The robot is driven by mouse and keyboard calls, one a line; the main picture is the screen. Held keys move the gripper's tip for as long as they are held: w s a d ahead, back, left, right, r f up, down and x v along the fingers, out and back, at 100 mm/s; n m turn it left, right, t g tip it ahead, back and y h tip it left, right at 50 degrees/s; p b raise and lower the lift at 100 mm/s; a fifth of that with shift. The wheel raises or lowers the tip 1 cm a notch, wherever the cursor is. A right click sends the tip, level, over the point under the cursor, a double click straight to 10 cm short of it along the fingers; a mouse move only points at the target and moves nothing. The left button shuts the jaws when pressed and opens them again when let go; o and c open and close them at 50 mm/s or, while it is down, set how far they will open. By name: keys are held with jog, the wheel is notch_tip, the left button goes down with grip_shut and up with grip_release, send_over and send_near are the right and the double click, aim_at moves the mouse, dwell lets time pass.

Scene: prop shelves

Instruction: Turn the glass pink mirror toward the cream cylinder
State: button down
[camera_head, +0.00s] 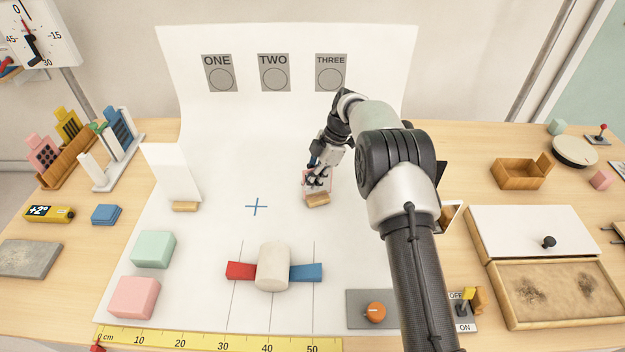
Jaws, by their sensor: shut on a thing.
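My gripper (317,181) is shut on the pink mirror (306,180), of which only a bit of pink frame shows around the fingers. The mirror stands on a small wooden base (318,200), right of the blue cross on the white sheet. My fingers and wrist hide most of it, and I cannot tell exactly which way its face points. The cream cylinder (272,267) stands upright nearer the front, below and left of the mirror. A red block (240,270) is at its left and a blue block (306,272) at its right.
A white panel on a wooden base (172,175) stands left on the sheet. Green (154,249) and pink (133,297) blocks lie front left. An orange knob box (375,312) is front right. My arm covers the sheet's right side. The sheet between mirror and cylinder is clear.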

jog(key=shift+f, duration=0.25)
jog(key=c, duration=1.7)
grip_release()
